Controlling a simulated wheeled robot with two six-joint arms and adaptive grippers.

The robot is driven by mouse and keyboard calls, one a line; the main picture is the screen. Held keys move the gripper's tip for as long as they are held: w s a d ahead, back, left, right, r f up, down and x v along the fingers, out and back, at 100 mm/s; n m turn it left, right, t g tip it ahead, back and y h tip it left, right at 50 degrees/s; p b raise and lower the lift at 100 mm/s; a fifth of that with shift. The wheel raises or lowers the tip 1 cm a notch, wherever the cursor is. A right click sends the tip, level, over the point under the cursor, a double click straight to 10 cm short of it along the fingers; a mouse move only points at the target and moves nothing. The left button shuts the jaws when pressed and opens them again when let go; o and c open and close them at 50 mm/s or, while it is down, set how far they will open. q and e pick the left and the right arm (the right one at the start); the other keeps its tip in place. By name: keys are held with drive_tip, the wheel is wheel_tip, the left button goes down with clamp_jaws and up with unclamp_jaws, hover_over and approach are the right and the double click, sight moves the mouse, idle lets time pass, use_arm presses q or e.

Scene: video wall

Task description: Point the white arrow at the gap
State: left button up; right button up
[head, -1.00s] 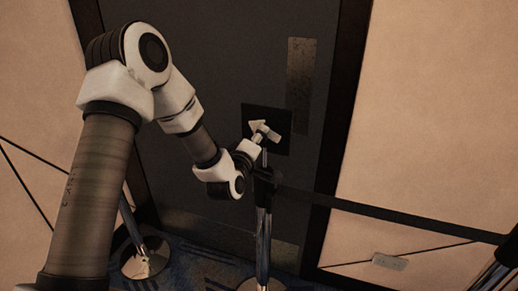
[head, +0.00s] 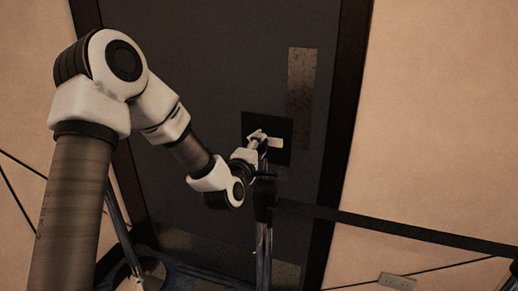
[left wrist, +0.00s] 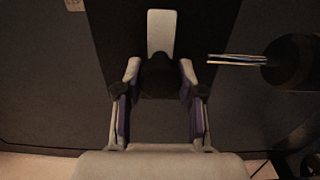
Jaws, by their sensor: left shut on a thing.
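The white arrow (head: 274,142) sits in front of a square black plate (head: 282,123) on the dark door. In the left wrist view a plain white bar of the arrow (left wrist: 161,30) runs up from a dark hub (left wrist: 160,75). My left gripper (head: 258,143) reaches the arrow from the lower left in the head view. In the wrist view its fingers (left wrist: 160,80) are shut on the dark hub, one on each side. The gripper hides part of the arrow, so I cannot tell which way its tip points. I cannot make out the gap. My right gripper is not in view.
A stanchion with a black head (head: 265,195) stands just below my left gripper, and it looms close at right in the wrist view (left wrist: 293,62). Its black belt (head: 400,229) runs right. Another chrome post (head: 122,232) stands at left. Beige walls flank the dark door (head: 210,60).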

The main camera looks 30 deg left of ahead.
use_arm(q)
drive_tip(key=o, duration=1.1)
drive_tip(key=shift+o, duration=0.2)
drive_tip(key=v, duration=0.7)
drive_tip(key=shift+s, duration=0.25)
drive_tip(key=shift+d, duration=0.1)
